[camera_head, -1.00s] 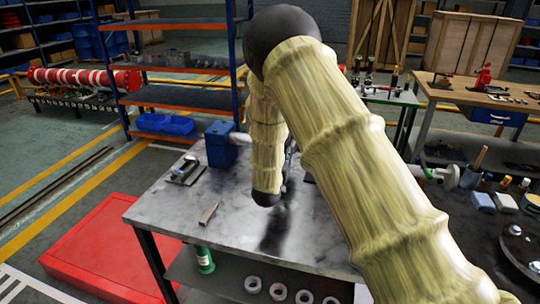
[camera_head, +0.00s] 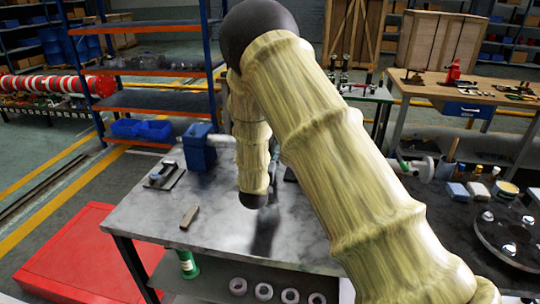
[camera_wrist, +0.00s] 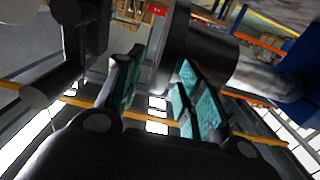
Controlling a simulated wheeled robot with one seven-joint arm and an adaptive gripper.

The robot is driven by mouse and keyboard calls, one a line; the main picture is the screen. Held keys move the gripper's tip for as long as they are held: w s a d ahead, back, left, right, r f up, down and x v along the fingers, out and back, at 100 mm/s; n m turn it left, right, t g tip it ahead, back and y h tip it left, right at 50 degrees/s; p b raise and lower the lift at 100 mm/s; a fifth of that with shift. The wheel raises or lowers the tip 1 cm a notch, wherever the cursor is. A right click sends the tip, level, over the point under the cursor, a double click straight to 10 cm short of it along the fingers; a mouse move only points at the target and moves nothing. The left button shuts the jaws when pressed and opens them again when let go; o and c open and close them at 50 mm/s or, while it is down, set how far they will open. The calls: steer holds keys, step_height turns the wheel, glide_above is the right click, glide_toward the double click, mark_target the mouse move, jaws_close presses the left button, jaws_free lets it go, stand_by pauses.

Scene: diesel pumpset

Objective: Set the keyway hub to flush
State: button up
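A grey shaft (camera_head: 222,141) sticks out to the right from a blue block (camera_head: 196,150) on the bench; its right end is hidden behind my arm. In the wrist view the shaft (camera_wrist: 268,78) and blue block (camera_wrist: 303,68) are at the right. A dark round part (camera_wrist: 212,52), likely the keyway hub, sits at the shaft's near end. How far on it sits, I cannot tell. My gripper (camera_wrist: 162,60) is open, its teal-padded fingers apart, with the dark part's edge beyond and beside the right finger. Contact is unclear. My arm hides the gripper in the head view.
The grey bench top (camera_head: 145,215) holds a small dark fixture (camera_head: 164,177) and a short bar (camera_head: 189,217). White rings (camera_head: 264,291) and a green bottle (camera_head: 187,264) are on the shelf below. A red platform (camera_head: 65,262) lies at the left.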

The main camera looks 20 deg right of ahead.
steer(key=v, duration=1.1)
steer(key=shift+s+a, duration=0.2)
steer(key=shift+s, duration=0.15)
steer(key=shift+d, duration=0.1)
